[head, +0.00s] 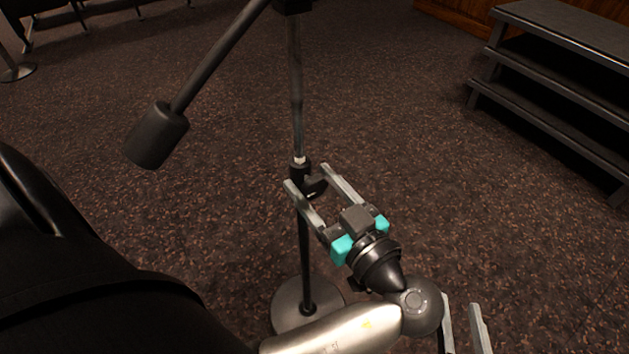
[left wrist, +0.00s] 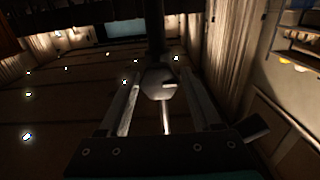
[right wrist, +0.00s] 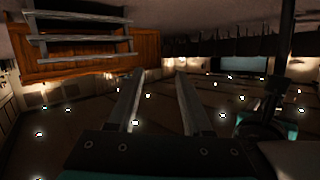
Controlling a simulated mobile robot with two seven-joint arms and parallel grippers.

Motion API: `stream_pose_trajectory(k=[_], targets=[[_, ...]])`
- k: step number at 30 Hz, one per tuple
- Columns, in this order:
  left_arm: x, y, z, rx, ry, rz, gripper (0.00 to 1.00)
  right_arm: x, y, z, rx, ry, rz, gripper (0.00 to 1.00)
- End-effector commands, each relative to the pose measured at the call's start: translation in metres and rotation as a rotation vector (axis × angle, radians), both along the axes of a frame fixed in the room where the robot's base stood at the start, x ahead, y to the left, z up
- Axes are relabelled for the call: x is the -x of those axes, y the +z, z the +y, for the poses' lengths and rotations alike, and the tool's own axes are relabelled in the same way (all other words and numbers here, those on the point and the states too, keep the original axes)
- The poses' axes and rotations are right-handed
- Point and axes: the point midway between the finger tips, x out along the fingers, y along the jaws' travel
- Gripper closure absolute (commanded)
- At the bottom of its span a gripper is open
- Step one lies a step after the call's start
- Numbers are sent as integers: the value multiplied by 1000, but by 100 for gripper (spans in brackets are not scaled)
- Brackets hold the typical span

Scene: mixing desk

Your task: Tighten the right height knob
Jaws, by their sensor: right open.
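A microphone stand's thin vertical pole (head: 296,95) shows in the head view. Its dark height knob (head: 316,186) sits on a collar partway up. Only one such knob is visible. My left gripper (head: 306,174) is open, with its fingers on either side of the knob. In the left wrist view the knob (left wrist: 158,84) lies between the fingers of my left gripper (left wrist: 161,88), with a gap visible beside it. My right gripper (head: 463,306) is at the bottom edge, partly cut off. In the right wrist view my right gripper (right wrist: 160,75) is open and empty.
A boom with a dark cylindrical counterweight (head: 157,135) hangs at the upper left. The stand's round base (head: 285,305) rests on the carpet, partly covered by my arm. Dark steps (head: 560,85) stand at the upper right. The carpet between is clear.

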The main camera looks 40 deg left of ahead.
Motion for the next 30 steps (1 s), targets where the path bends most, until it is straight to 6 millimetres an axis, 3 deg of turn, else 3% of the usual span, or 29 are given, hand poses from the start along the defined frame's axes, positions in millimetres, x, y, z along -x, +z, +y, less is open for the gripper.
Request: stream_pose_trajectory(k=[2,17,30], targets=[[0,0,0,0,0,0,45,0,0,0,0,0,0,50],[0,0,0,0,1,0,100,0,0,0,-1,0,0,50],[0,2,0,-30,3,70,100,-2,-5,-12,77,-3,122,50]])
